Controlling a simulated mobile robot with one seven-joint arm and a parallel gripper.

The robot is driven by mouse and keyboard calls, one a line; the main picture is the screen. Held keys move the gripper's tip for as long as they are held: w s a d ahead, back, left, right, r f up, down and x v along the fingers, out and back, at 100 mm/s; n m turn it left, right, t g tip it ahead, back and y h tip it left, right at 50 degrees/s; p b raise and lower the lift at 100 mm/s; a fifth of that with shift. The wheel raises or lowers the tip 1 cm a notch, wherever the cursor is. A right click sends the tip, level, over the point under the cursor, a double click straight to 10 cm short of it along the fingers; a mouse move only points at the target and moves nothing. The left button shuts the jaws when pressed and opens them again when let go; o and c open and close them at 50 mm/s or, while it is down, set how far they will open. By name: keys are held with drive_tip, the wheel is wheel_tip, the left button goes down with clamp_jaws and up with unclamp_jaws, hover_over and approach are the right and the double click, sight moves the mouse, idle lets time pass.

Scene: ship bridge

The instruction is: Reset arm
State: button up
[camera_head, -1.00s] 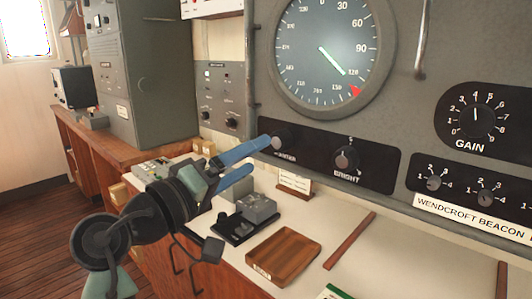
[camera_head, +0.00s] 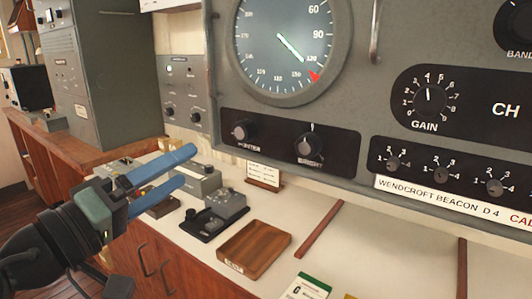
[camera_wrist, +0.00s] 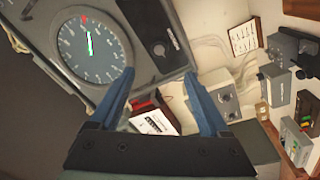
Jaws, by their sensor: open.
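My gripper (camera_head: 182,168) has two blue fingers, spread apart with nothing between them. In the head view it is at the left, in front of the grey console and over the left part of the white desk (camera_head: 330,262). It is apart from the pointer knob (camera_head: 241,131) and the bright knob (camera_head: 309,146). The wrist view shows both blue fingers (camera_wrist: 160,100) open, with the round dial (camera_wrist: 92,48) tilted beyond them at the left.
A small card stand (camera_head: 263,174) stands by the console. A tall grey cabinet (camera_head: 110,85) stands at the left.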

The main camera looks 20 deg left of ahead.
drive_tip(key=w+d+r+m+t+y+p, duration=0.2)
drive_tip(key=d+r+m+t+y+p, duration=0.4)
drive_tip(key=d+r, duration=0.95)
drive_tip(key=s+d+r+t+p, duration=0.1)
drive_tip(key=s+d+r+p, duration=0.1)
drive_tip(key=s+r, duration=0.3)
drive_tip(key=s+d+r+m+t+p, duration=0.1)
drive_tip(key=s+d+r+t+p, duration=0.1)
drive_tip(key=s+d+r, duration=0.3)
wheel_tip(320, 180, up, 4)
drive_tip(key=shift+s+d+f, duration=0.15)
drive_tip(key=shift+s+d, duration=0.1)
drive_tip(key=shift+s, duration=0.15)
